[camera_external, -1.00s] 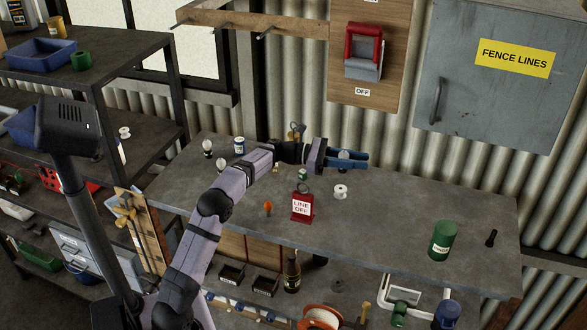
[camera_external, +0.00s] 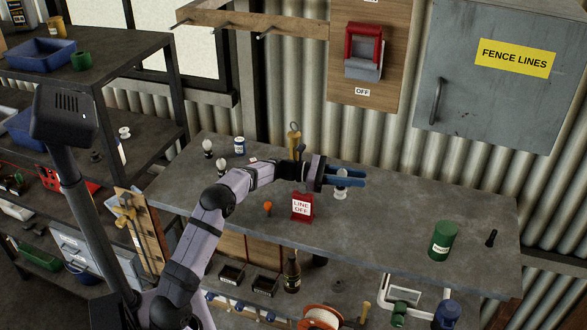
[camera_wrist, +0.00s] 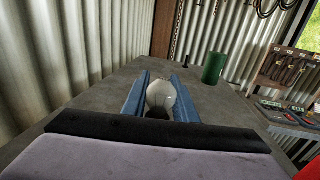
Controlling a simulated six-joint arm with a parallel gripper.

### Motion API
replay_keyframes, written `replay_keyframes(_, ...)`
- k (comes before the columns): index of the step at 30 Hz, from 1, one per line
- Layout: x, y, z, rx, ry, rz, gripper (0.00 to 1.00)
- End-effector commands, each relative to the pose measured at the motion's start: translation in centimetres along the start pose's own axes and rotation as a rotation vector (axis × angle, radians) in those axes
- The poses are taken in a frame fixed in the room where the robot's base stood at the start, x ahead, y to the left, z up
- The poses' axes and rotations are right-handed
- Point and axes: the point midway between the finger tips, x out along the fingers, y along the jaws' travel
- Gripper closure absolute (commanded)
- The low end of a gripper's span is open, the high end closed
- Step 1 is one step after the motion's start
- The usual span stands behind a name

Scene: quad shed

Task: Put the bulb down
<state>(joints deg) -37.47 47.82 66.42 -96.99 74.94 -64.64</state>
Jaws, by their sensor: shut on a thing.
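A pale round bulb (camera_wrist: 161,95) with a dark base sits between the two blue fingers of my gripper (camera_wrist: 160,100) in the wrist view. In the external view my gripper (camera_external: 348,178) is shut on the bulb (camera_external: 342,173) and points right over the grey bench (camera_external: 385,225). A white spool (camera_external: 340,193) shows just below the fingers and is partly hidden by them. I cannot tell the exact gap between the bulb and the bench or spool.
A red "LINE OFF" sign (camera_external: 302,205) and an orange-topped item (camera_external: 267,208) stand in front of my wrist. Two other bulbs (camera_external: 207,146) (camera_external: 221,164) and a small jar (camera_external: 239,146) are at left. A green can (camera_external: 443,240) stands right; the bench between is clear.

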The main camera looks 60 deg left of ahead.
Motion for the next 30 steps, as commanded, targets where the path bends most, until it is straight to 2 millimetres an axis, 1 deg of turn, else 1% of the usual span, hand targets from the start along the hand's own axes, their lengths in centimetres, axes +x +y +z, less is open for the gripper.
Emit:
replay_keyframes(7,0.0,0.0,-0.4,0.0,0.0,0.0,0.97)
replay_keyframes(8,0.0,0.0,-0.4,0.0,0.0,0.0,0.72)
replay_keyframes(9,0.0,0.0,-0.3,0.0,0.0,0.0,0.62)
replay_keyframes(10,0.0,0.0,-0.3,0.0,0.0,0.0,0.56)
replay_keyframes(19,0.0,0.0,-0.3,0.0,0.0,0.0,0.56)
replay_keyframes(23,0.0,0.0,0.3,0.0,0.0,0.0,0.56)
replay_keyframes(24,-0.4,0.1,-0.1,0.0,0.001,0.001,0.56)
replay_keyframes(26,-1.1,0.1,-0.2,0.0,0.001,0.002,0.56)
replay_keyframes(30,-3.1,0.1,-0.3,0.0,0.0,0.004,0.56)
